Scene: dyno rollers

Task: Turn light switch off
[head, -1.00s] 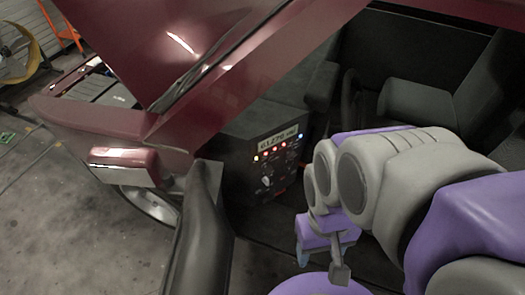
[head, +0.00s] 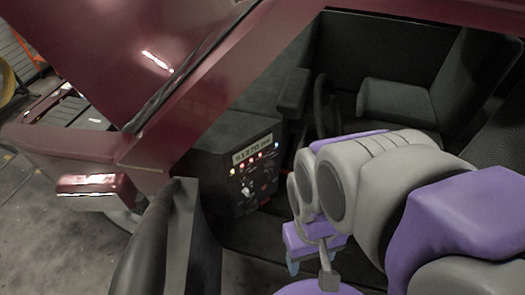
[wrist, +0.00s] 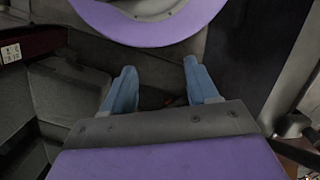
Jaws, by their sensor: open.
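A dark control panel (head: 261,183) sits inside the red vehicle, in the middle of the head view. It has a lit number display, a row of small coloured lights and several small controls. A pale switch or knob (head: 246,191) stands out on its left side; I cannot tell which control is the light switch. My gripper (head: 308,262) hangs to the right of the panel and lower in the head view, apart from it. In the wrist view my gripper (wrist: 162,88) has its two blue fingers wide apart with nothing between them. The panel is not clearly seen there.
The red door frame and a dark door edge (head: 150,240) stand at the left of the panel. A steering wheel (head: 322,105) and dark seats (head: 400,103) are behind my arm. Concrete floor (head: 55,245) is clear at the lower left.

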